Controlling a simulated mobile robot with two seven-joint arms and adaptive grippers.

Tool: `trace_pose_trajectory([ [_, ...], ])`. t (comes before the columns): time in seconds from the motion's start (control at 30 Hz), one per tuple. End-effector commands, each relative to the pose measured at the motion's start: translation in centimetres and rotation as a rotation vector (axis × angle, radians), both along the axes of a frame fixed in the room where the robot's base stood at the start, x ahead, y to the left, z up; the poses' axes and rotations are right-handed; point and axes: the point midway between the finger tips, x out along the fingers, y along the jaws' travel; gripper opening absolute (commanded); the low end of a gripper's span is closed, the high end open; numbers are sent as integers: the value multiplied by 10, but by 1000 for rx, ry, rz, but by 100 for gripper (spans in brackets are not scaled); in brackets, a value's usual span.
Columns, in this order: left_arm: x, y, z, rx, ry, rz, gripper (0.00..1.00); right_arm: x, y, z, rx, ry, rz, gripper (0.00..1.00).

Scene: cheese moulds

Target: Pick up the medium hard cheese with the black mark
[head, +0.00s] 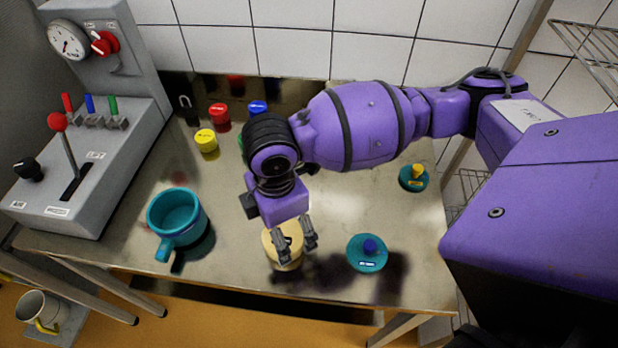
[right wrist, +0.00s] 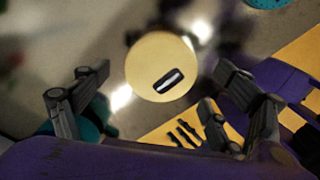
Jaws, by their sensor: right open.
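The cheese (head: 270,246) is a pale yellow, round block standing on the metal table near its front edge. In the right wrist view its round top (right wrist: 150,55) faces the camera and bears a black mark (right wrist: 167,80) with a light centre. My right gripper (head: 298,246) is open above the cheese, and its fingers partly cover it in the head view. In the right wrist view the fingers stand wide apart on both sides, with the cheese between and beyond them. I cannot tell the exact height gap. My left gripper is not in view.
A teal lid with a blue knob (head: 367,254) lies right of the cheese, another with a yellow knob (head: 414,179) farther back. A teal pot (head: 172,213) stands left. Yellow (head: 206,142), red and blue pieces stand behind. A grey lever console (head: 85,150) fills the left end.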

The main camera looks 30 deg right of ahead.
Motion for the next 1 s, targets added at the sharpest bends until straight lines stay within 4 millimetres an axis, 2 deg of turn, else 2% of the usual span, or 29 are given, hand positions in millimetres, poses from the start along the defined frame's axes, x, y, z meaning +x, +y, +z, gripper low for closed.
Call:
trace_pose_trajectory([
  [0.1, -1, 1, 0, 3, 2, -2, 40, -3, 3, -20, -1, 1, 0, 88],
  [0.23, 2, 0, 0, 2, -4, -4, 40, -1, 3, -34, 0, -1, -1, 88],
  [0.53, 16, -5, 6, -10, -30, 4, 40, -1, 3, -37, 0, -4, 0, 87],
  [0.87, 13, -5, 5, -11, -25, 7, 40, 0, 3, -37, 0, -5, 0, 43],
  [1.0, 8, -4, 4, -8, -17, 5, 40, 0, 3, -36, 1, -6, 0, 43],
])
